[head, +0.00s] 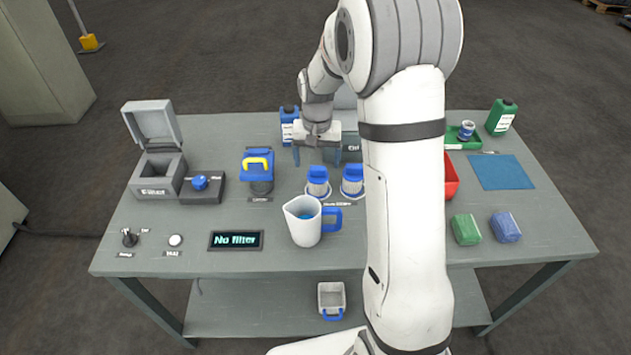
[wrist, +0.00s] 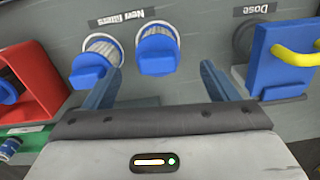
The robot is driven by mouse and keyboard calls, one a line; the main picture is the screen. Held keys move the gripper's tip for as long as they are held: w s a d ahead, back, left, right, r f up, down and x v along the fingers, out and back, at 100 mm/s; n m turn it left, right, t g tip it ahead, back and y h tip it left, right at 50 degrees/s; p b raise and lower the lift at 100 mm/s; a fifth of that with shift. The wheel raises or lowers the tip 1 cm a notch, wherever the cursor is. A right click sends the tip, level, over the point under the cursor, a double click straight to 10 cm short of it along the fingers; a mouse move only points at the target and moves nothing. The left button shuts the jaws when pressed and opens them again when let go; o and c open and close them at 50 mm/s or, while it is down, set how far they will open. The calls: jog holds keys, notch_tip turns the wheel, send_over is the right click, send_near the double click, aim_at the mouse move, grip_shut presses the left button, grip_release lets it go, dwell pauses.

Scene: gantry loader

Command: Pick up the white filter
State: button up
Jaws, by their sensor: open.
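Two white filters with blue caps stand side by side near the middle of the table, the left one (head: 317,182) and the right one (head: 352,182). In the wrist view they show as one filter (wrist: 157,52) ahead between the finger lines and another (wrist: 98,62) to its left, beside a "New filters" label. My gripper (head: 316,157) is open and empty, above the table behind the filters. In the wrist view its blue fingers (wrist: 158,82) are spread apart, touching neither filter. My arm hides part of the table to the right.
A white pitcher (head: 304,222) stands in front of the filters. A blue unit with a yellow handle (head: 258,178) is to their left. A red bin (head: 451,178) is to the right, partly hidden. A display (head: 236,240) reads "No filter". An open grey box (head: 156,172) stands far left.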

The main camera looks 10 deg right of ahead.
aim_at(318, 179)
notch_tip(318, 179, down, 8)
jog(key=shift+d+f, duration=0.1)
jog(key=shift+d, duration=0.05)
dwell(0.3)
jog(key=shift+c, duration=0.2)
jog(key=c, duration=1.1)
